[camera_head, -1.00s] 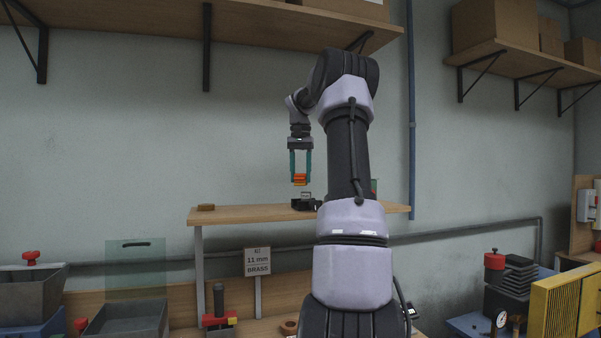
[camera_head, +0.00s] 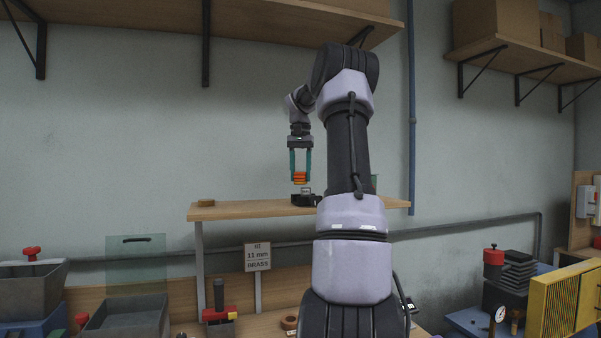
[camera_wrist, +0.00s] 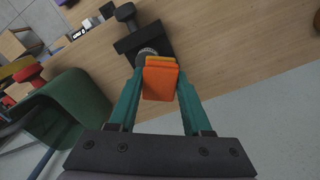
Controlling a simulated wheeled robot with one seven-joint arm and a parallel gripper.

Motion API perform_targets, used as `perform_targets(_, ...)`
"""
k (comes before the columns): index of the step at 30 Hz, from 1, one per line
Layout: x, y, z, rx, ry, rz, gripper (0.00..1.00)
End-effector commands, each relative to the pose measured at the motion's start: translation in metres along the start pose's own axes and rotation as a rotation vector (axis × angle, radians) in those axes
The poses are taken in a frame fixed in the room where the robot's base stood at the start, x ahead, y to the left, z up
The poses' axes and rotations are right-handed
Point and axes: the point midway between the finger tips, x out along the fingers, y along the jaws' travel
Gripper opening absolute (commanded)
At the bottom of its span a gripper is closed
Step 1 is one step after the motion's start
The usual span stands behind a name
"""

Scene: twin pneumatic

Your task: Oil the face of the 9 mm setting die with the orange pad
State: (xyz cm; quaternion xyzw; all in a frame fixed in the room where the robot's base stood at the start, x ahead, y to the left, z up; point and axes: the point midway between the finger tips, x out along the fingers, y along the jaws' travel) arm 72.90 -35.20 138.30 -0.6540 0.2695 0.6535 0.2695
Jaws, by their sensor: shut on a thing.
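My gripper (camera_head: 300,177) has teal fingers that are shut on the orange pad (camera_head: 300,178). In the wrist view the orange pad (camera_wrist: 160,80) sits between the fingertips, with a thin yellow-orange layer at its far edge. A black block (camera_head: 305,199) stands on the raised wooden shelf just below the pad. In the wrist view this block (camera_wrist: 143,40) has a round grey metal part (camera_wrist: 147,56) at its near side, partly hidden behind the pad. I cannot read a size on it. Whether the pad touches the round part is not clear.
A wooden disc (camera_head: 206,203) lies at the shelf's left end. A green curved-sided object (camera_wrist: 70,110) is left of the fingers in the wrist view. Grey bins (camera_head: 125,318) stand lower left.

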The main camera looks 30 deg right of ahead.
Motion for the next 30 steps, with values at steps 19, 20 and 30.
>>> perform_targets(19,0.009,0.002,0.001,0.001,0.001,0.0,0.04)
perform_targets(20,0.009,0.003,0.001,0.001,0.001,0.0,0.04)
perform_targets(30,0.008,0.03,0.008,0.001,0.001,0.0,0.04)
